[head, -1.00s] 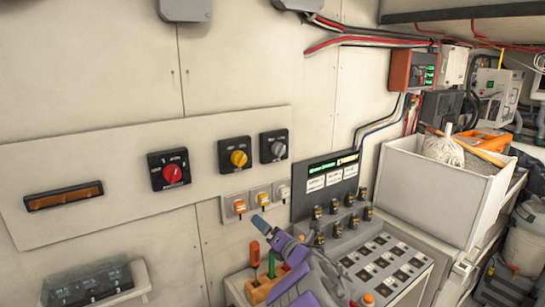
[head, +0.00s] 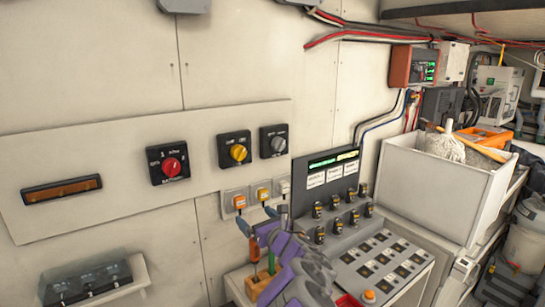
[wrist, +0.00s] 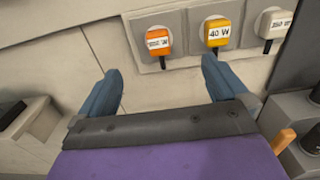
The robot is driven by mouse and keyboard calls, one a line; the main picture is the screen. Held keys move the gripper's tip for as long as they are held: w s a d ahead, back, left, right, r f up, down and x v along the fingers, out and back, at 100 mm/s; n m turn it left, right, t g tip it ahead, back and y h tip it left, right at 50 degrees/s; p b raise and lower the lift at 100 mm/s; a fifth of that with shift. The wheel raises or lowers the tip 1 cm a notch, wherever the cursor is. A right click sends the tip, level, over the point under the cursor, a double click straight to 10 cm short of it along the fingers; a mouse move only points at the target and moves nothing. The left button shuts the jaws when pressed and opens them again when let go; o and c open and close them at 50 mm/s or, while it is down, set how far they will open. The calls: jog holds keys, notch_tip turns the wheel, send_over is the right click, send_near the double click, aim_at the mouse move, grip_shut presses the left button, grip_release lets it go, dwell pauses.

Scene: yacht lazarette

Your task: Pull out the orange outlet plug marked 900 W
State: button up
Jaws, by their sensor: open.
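The orange plug (wrist: 158,41) sits in the left outlet of a row of three on the wall. Its small white label is too blurred to read surely. It also shows in the head view (head: 239,201). A yellow-orange plug marked 40 W (wrist: 217,33) is in the middle outlet, and a white plug (wrist: 273,22) is in the right one. My gripper (wrist: 161,72) is open and empty. Its fingertips are just below the outlets, apart from the plugs, with the orange plug above the gap and the 40 W plug above the right finger.
Rotary switches in red (head: 170,167), yellow (head: 238,152) and grey (head: 278,143) are above the outlets. Screwdrivers (head: 254,251) stand in an orange holder beside my arm. A button console (head: 345,262) is to the right. A white bin (head: 430,185) holds a mop head.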

aim_at(241, 204)
jog(key=p+x, duration=0.2)
jog(key=x, duration=0.3)
jog(key=shift+w+a, duration=0.25)
jog(key=shift+b+x, duration=0.9)
jog(key=shift+x, duration=0.4)
jog(key=shift+w+a, duration=0.25)
jog(key=shift+w, duration=0.05)
jog(key=shift+b, duration=1.35)
jog(key=shift+c, duration=0.3)
grip_shut()
dwell(0.4)
